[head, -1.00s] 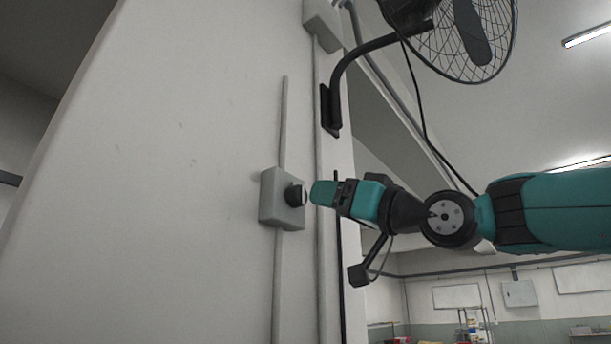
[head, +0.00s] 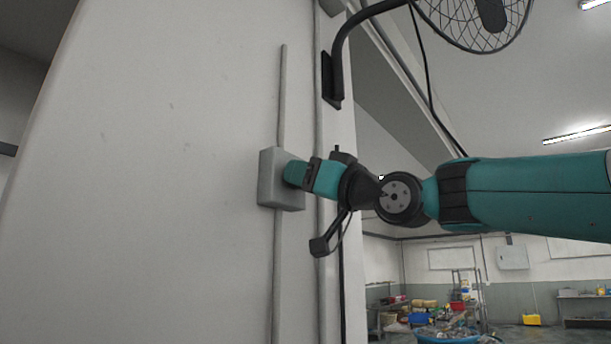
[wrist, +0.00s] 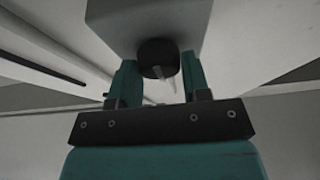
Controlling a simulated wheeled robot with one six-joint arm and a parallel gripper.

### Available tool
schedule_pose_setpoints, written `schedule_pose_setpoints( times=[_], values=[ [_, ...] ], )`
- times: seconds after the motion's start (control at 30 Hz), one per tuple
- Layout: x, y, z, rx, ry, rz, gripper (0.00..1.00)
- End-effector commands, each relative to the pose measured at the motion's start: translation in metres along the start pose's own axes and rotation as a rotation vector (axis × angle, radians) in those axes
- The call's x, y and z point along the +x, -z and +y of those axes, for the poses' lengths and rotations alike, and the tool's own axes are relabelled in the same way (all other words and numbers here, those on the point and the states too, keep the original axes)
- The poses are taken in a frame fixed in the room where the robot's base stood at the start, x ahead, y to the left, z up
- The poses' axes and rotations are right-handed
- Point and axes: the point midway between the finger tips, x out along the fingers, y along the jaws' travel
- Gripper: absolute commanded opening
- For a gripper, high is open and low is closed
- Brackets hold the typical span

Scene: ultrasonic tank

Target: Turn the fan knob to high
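The fan knob is a round black knob (wrist: 158,58) with a pale pointer mark, on the face of a grey box (head: 277,180) on the white wall. In the wrist view my gripper (wrist: 160,75) has one teal finger on each side of the knob, with a small gap showing on the left and right. The fingers are apart and do not look closed on it. In the head view my gripper (head: 292,173) reaches the box from the right and hides the knob. The fan (head: 475,15) hangs at the top right, partly cut off.
A thin conduit (head: 279,250) runs up and down the wall through the box. The fan's black bracket (head: 332,80) is on the pillar above. A blue tub (head: 447,336) and shelves stand far off at lower right.

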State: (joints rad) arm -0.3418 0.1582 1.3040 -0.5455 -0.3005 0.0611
Motion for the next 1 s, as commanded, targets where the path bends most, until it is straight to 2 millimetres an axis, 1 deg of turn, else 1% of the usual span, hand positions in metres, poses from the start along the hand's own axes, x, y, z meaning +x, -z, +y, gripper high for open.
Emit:
schedule_pose_setpoints(
  times=[0.27,0.47,0.67,1.0],
  values=[
    [-0.0003,0.0000,-0.0006,0.024,-0.009,0.000,0.20],
    [-0.0007,0.0000,-0.0014,0.109,-0.044,0.002,0.20],
    [-0.0005,-0.0004,-0.0022,0.257,-0.104,0.002,0.20],
    [0.0000,0.0013,-0.0024,0.557,-0.229,0.002,0.20]
  ],
)
